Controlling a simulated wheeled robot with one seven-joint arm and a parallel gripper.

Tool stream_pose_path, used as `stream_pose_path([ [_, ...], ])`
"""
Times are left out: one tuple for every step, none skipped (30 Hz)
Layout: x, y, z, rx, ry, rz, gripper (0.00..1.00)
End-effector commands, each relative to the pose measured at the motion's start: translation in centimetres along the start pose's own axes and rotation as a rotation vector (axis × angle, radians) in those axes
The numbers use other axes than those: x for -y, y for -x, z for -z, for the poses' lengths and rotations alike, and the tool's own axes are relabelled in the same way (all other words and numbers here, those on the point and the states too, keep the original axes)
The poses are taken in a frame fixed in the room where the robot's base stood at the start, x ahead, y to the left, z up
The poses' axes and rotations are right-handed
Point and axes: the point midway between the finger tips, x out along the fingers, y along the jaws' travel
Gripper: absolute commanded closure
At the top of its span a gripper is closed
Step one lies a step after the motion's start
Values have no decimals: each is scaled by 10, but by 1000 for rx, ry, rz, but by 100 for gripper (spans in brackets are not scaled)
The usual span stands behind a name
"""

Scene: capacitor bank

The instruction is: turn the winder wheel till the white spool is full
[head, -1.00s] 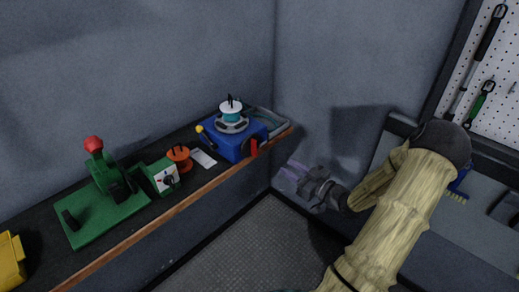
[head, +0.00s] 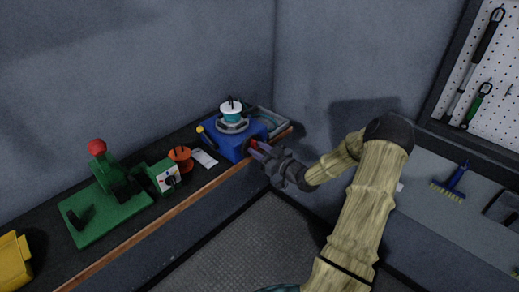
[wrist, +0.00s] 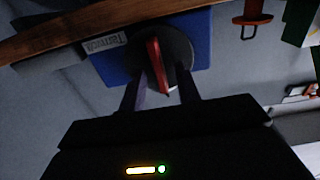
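The white spool (head: 231,109), with a teal band around its middle, stands upright on a grey round base on top of a blue box (head: 222,140). A black disc with a red bar (head: 254,144) across it is on the box's front face; I take it for the winder wheel. In the wrist view the black disc (wrist: 177,50) and the red bar (wrist: 153,67) lie ahead of my gripper. My gripper (head: 262,153) is at the box's front. Its two fingers (wrist: 161,88) are apart, one on each side of the red bar; I cannot tell if they touch it.
The box stands near the bench's wooden front edge (head: 209,185). A yellow-tipped lever (head: 203,132) is on its left, a grey tray (head: 268,118) behind. Left along the bench are an orange spool (head: 181,157), a green machine (head: 112,190) and a yellow bin (head: 12,262).

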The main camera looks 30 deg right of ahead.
Motion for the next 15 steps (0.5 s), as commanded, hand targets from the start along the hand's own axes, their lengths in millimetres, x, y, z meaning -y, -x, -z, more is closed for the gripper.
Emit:
stream_pose_path([
  [0,0,0,0,0,0,67],
  [0,0,0,0,0,0,67],
  [0,0,0,0,0,0,67],
  [0,0,0,0,0,0,67],
  [0,0,0,0,0,0,67],
  [0,0,0,0,0,0,75],
  [0,0,0,0,0,0,81],
  [0,0,0,0,0,0,87],
  [0,0,0,0,0,0,95],
  [0,0,0,0,0,0,100],
  [0,0,0,0,1,0,100],
  [0,0,0,0,1,0,100],
  [0,0,0,0,0,0,100],
  [0,0,0,0,0,0,100],
  [0,0,0,0,0,0,100],
])
